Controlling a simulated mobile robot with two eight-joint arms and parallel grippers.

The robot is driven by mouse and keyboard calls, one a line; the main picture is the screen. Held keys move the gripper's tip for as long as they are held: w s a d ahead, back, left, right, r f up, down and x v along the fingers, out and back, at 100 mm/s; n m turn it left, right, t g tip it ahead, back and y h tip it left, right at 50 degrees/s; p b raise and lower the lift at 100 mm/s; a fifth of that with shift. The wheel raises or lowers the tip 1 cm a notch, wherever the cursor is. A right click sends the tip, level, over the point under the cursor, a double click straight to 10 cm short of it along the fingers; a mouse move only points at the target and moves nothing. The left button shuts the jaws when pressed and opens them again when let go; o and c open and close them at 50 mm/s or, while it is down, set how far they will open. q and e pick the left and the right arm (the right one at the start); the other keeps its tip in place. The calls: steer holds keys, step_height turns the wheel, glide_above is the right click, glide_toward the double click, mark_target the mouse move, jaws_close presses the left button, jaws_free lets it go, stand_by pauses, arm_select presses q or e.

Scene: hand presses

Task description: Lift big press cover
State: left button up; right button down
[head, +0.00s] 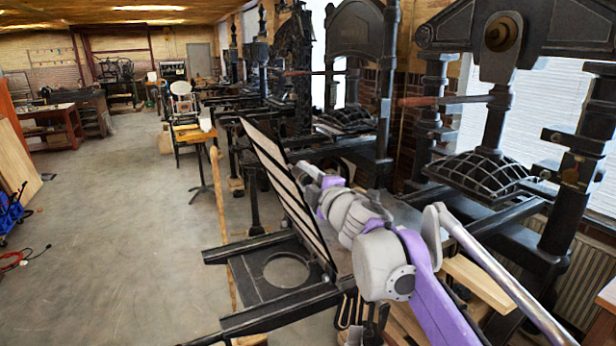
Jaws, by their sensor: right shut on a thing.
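The big press cover (280,190) is a dark, slatted panel with light strips. It stands tilted up steeply from the black press bed (236,256), apart from the bed at its upper end. My right gripper (308,171) is at the right side of the cover, shut on it, with the purple and grey arm reaching in from the lower right. Its fingers are small and partly hidden by my wrist. My left gripper is not in view.
A large black hand press with a domed platen (478,175) stands close on the right. More presses line the wall behind. A wooden beam (480,284) lies beside my right arm. The concrete floor (120,220) on the left is mostly clear.

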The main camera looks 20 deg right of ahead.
steer(key=c, duration=0.8)
jaws_free()
steer(key=shift+a+r, duration=0.25)
steer(key=shift+c, duration=0.2)
steer(key=shift+o, duration=1.1)
steer(key=shift+a, duration=0.15)
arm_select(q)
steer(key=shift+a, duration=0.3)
arm_select(e)
steer(key=shift+a, duration=0.1)
steer(key=shift+s+d+f, duration=0.15)
steer(key=shift+d, duration=0.1)
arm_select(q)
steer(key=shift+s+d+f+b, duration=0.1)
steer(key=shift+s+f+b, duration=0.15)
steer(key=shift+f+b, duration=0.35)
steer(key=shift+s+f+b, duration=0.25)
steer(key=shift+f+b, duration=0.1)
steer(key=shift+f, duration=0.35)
arm_select(e)
steer(key=shift+s, duration=5.2)
